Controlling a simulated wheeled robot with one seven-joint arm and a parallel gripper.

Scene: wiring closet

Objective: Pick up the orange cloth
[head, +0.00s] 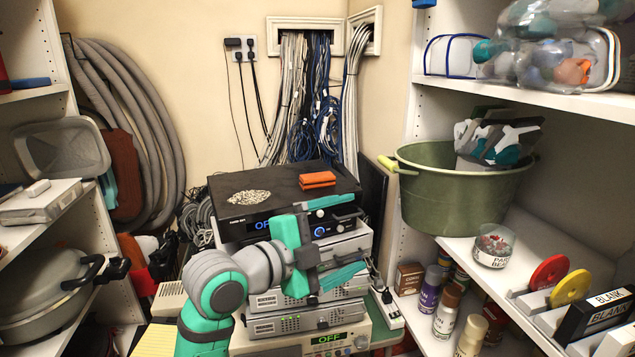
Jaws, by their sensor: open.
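The orange cloth (318,180) is a small folded piece lying on top of a black equipment box (277,185), toward its right side. My gripper (350,237) is open, with its two teal fingers spread apart. In the picture it is below the cloth, in front of the box's front panel and the stacked units. Nothing shows between the fingers. The cloth is apart from the fingers and is not hidden by them.
A beaded grey pad (249,197) lies on the box left of the cloth. Grey rack units (310,302) are stacked below it. Cables (325,110) hang behind. The right shelf holds a green tub (462,205); the left shelf holds pots (50,290).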

